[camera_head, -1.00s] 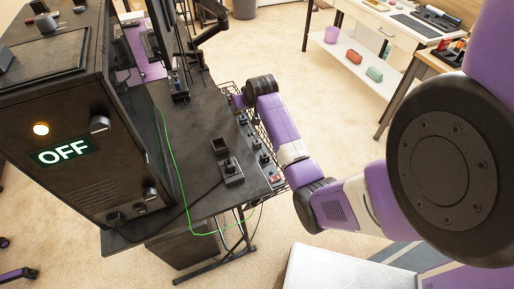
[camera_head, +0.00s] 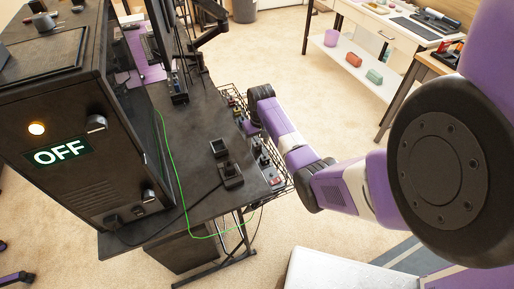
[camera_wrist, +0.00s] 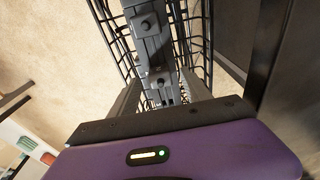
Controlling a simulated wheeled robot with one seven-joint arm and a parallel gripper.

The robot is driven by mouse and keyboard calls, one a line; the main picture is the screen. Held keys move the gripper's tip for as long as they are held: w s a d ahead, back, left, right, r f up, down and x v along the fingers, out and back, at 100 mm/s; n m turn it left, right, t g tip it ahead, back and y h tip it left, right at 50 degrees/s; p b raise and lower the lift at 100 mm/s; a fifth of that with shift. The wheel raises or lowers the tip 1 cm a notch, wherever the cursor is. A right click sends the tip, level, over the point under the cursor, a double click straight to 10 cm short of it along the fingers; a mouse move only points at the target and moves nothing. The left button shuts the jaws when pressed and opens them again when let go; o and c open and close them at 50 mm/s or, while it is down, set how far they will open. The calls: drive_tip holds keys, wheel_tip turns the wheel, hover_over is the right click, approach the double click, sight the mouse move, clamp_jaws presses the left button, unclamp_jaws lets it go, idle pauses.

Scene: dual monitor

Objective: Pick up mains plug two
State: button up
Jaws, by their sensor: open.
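A grey power strip (camera_wrist: 152,48) with dark plugs lies in a wire tray in the wrist view. One plug (camera_wrist: 145,22) sits higher up, and another plug (camera_wrist: 158,82) sits lower, between my fingers. I cannot read which is mains plug two. My gripper (camera_wrist: 160,94) is open, its two grey fingers on either side of the strip; contact cannot be told. In the head view the strip (camera_head: 266,165) runs along the desk's right edge, partly hidden by my arm, and my gripper there is mostly hidden.
The wire tray (camera_head: 284,185) hangs beside the dark desk (camera_head: 190,130). A black socket block (camera_head: 231,175) with a cable stands on the desk. A dark cabinet reading OFF (camera_head: 62,152) is at left. A green cable (camera_head: 178,180) crosses the desk.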

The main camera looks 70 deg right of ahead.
drive_tip(key=shift+w+f, duration=0.1)
drive_tip(key=shift+f, duration=0.85)
clamp_jaws()
wheel_tip(320, 180, up, 20)
drive_tip(key=p, duration=0.2)
wheel_tip(320, 180, up, 5)
drive_tip(key=p, duration=0.5)
hover_over(257, 144)
drive_tip(key=shift+f, duration=0.2)
idle(0.3)
